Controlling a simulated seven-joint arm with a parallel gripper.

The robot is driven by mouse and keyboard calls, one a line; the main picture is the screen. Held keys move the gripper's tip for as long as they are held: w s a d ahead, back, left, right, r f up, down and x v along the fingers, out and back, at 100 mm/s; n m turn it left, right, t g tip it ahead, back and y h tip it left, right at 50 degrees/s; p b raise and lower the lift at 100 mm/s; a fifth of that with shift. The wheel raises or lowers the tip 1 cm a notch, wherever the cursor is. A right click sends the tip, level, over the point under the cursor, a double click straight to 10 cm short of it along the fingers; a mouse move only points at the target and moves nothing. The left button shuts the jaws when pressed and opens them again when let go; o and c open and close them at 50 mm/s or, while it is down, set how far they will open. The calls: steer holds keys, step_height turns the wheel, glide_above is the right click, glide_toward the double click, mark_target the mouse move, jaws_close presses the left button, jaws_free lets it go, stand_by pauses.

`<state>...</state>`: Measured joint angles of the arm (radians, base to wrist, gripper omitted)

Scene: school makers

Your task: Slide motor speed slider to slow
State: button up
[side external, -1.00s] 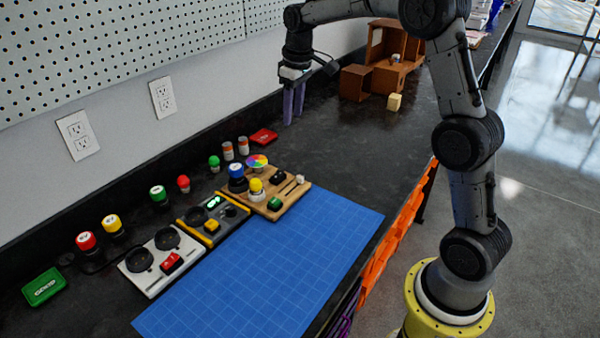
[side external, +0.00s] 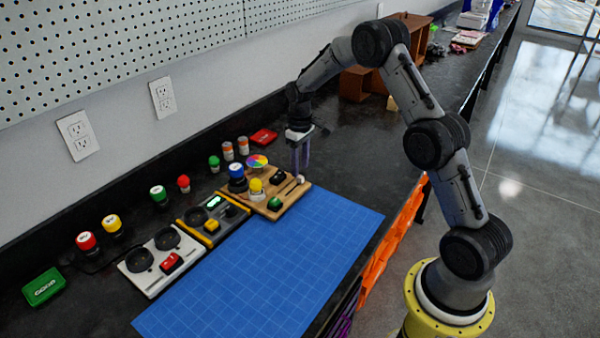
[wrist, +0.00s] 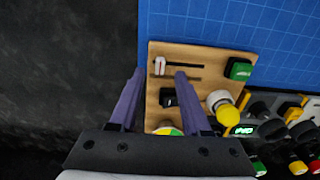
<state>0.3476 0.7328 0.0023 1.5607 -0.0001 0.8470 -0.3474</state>
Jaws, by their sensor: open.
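The motor speed slider has a small white knob (wrist: 160,66) at the left end of a dark slot on the wooden board (wrist: 215,55) in the wrist view. In the side view the knob (side external: 300,179) is at the board's right edge. My gripper (wrist: 159,73) is open, with two purple fingers pointing down. In the wrist view the knob appears between the fingertips. In the side view my gripper (side external: 301,168) is over the board's right end, close to the knob. I cannot tell whether a finger touches it. Any slow label is too small to read.
The board also holds a green block (wrist: 240,69), a black switch (wrist: 168,98), a yellow-topped knob (side external: 256,185), a blue-topped knob (side external: 236,171) and a colour wheel (side external: 257,161). A blue grid mat (side external: 270,265) lies in front. A yellow-trimmed panel (side external: 213,218) stands beside the board.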

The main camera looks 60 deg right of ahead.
mark_target(300, 176)
steer(key=shift+f, duration=1.6)
jaws_close()
steer(key=shift+r, duration=0.1)
